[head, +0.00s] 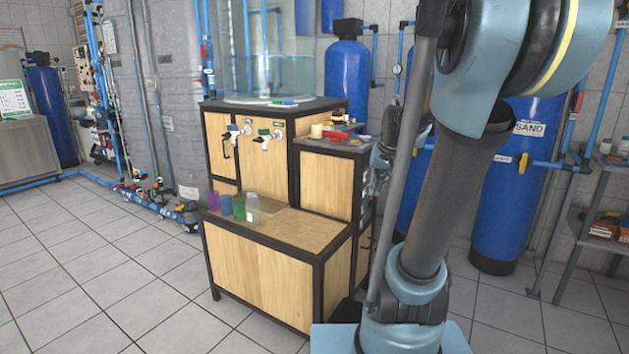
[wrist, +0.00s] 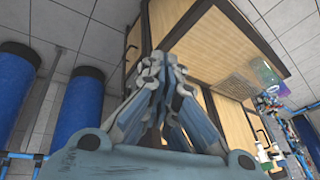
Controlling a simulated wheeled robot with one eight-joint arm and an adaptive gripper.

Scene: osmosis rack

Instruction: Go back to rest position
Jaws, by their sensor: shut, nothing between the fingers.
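My gripper (wrist: 163,65) is in the middle of the wrist view, with its fingers drawn together and nothing between them. The wooden cabinet (wrist: 205,40) with the black frame lies beyond the fingers in that view, which is turned over. In the head view my arm is bent on the right side and covers part of the blue tanks. The cabinet (head: 265,275) stands left of my arm there. My gripper is mostly hidden behind my arm in the head view, beside the cabinet's right side.
Several cups (head: 225,204) and a clear bottle (head: 252,208) stand on the low cabinet top. A red tray (head: 340,136) with small items sits on the higher right top. Blue tanks (head: 515,180) and a shelf (head: 603,228) are at right.

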